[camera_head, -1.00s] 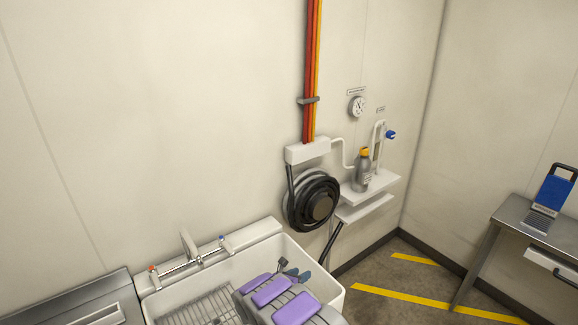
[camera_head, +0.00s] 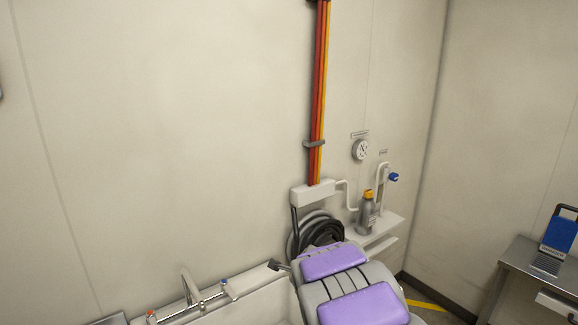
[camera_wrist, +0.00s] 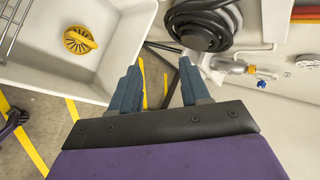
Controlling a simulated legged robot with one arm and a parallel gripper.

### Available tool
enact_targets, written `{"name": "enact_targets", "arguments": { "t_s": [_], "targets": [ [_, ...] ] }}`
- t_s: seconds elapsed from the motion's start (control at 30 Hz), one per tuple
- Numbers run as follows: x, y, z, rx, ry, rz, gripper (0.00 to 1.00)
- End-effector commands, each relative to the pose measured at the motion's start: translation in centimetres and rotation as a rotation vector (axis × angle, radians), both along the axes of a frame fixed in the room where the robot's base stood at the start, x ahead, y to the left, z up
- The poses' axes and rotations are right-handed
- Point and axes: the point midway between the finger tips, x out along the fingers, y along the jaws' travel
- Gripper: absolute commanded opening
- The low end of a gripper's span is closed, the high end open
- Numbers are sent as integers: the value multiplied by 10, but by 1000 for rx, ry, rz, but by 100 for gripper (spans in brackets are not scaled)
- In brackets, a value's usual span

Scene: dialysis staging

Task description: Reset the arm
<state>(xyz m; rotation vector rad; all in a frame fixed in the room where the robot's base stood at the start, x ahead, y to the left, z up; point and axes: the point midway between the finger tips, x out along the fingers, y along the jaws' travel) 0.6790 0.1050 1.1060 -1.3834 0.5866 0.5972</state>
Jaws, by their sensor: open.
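My gripper (camera_wrist: 160,78) shows in the wrist view as two blue-grey fingers spread apart, with nothing between them. Beyond the gap are the floor and the foot of the wall by the sink. In the head view my arm, with its purple pads, rises from the bottom edge in front of the sink (camera_head: 262,294) and the hose reel (camera_head: 298,234).
A white basin with a yellow round part (camera_wrist: 80,40) lies left of the fingers. A grey bottle (camera_head: 366,214) stands on a wall shelf (camera_head: 388,226), right of the reel. A metal table (camera_head: 520,262) holds a blue device (camera_head: 560,236) at far right.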

Motion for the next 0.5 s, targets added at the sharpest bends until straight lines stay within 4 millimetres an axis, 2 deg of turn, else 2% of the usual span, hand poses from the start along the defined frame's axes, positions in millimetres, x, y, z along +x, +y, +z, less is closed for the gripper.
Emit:
{"name": "enact_targets", "arguments": {
  "t_s": [0.03, 0.17, 0.37, 0.5],
  "targets": [
    [-17, -4, 9, -35, 28, 58, 46],
    [-67, -13, 25, -134, 111, 241, 46],
    [-156, -25, 39, -278, 244, 535, 46],
    [-224, -32, 44, -368, 336, 748, 46]
  ]
}}
